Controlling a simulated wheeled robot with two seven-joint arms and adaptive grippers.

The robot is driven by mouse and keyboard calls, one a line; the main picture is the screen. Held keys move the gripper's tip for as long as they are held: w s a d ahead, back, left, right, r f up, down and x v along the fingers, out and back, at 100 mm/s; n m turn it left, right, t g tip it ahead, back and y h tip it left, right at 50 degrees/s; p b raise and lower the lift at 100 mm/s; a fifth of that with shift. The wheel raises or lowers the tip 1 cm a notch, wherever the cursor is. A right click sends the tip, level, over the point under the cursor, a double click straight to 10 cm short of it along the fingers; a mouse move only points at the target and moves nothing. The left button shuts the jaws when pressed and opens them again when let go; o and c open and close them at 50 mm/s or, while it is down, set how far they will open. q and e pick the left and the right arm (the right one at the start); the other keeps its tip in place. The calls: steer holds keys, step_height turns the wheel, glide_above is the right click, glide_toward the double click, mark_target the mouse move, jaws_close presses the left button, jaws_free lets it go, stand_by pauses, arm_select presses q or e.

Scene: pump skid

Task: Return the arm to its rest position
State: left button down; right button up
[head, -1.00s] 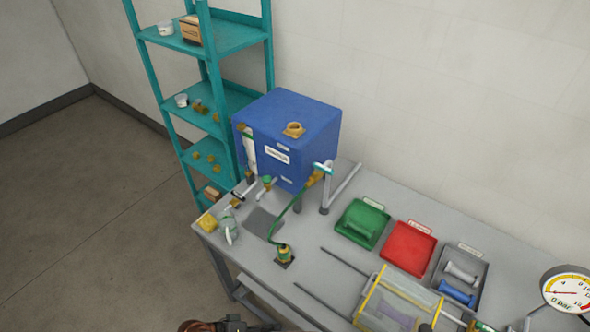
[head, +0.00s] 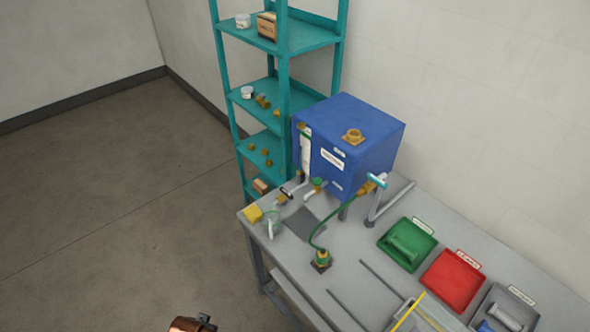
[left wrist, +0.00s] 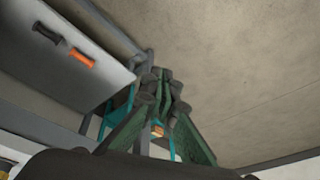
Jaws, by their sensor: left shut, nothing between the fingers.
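My left gripper (left wrist: 160,85) shows in the left wrist view, its green-sided fingers drawn together with nothing between them. Beyond the fingers are parts of the teal shelf and the floor, and the fingers touch nothing that I can see. In the head view only a copper-coloured piece of my left arm (head: 188,325) shows at the bottom edge, in front of the bench's left end. The fingers are out of that frame. My right gripper is in neither view.
The grey bench (head: 350,270) carries a blue tank (head: 365,135), a green hose, a green tray (head: 408,262) and a red tray (head: 453,295). A teal shelf (head: 310,40) stands behind. Floor left of the bench is clear.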

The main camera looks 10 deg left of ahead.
arm_select(q)
steer(key=s+d+f+g+b, duration=0.1)
steer(key=s+f, duration=0.1)
steer(key=f, duration=1.3)
steer(key=s+f+b, duration=0.1)
steer(key=s+f, duration=0.2)
steer(key=f, duration=1.3)
steer(key=s+f+m+g+b, duration=0.1)
steer(key=s+f, duration=1.4)
steer(key=s, duration=0.2)
steer(key=shift+s+d+f+h+b, duration=0.2)
steer(key=shift+f+h+b, duration=0.05)
steer(key=shift+h+b, duration=0.1)
